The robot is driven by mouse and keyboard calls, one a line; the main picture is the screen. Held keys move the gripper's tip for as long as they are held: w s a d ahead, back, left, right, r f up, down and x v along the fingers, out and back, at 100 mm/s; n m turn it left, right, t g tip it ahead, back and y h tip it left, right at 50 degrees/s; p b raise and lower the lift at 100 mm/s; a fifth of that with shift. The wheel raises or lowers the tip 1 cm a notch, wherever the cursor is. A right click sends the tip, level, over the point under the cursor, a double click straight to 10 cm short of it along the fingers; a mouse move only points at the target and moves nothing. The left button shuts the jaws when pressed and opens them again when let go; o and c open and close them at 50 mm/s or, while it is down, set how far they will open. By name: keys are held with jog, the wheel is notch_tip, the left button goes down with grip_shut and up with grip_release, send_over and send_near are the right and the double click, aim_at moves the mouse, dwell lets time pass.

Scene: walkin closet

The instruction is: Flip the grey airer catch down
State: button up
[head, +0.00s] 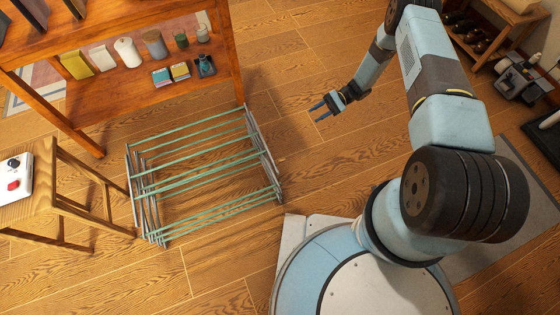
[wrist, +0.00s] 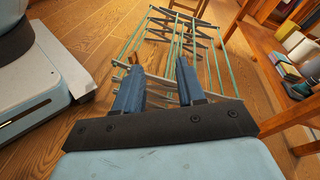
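The clothes airer (head: 262,145) stands on the wooden floor in the head view, with green rails and grey folding side frames. It also shows beyond my fingers in the wrist view (wrist: 181,40). I cannot make out the grey catch clearly in either view. My gripper (head: 321,108) is above the floor to the right of the airer in the head view, apart from it. In the wrist view my gripper (wrist: 158,75) shows two blue fingers spread apart with nothing between them. The fingers cover part of the airer's near end there.
A wooden shelf unit (head: 200,86) with rolls, small boxes and jars stands behind the airer. A wooden stool (head: 30,206) with a white device (head: 15,178) on it is at the left. Open floor (head: 310,60) lies behind and beside my gripper.

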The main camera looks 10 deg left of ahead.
aim_at(279, 161)
jog(key=s+a+f+m+y, duration=0.2)
jog(key=s+f+y, duration=0.1)
jog(key=s+f, duration=0.9)
jog(key=x, duration=0.4)
jog(key=w+f+x, duration=0.1)
jog(key=x, duration=0.3)
jog(key=f+x, duration=0.1)
jog(key=x, duration=0.4)
jog(key=shift+w+a, duration=0.15)
jog(key=shift+a, duration=0.25)
jog(key=c, duration=0.7)
grip_shut()
jog(key=shift+f, duration=0.1)
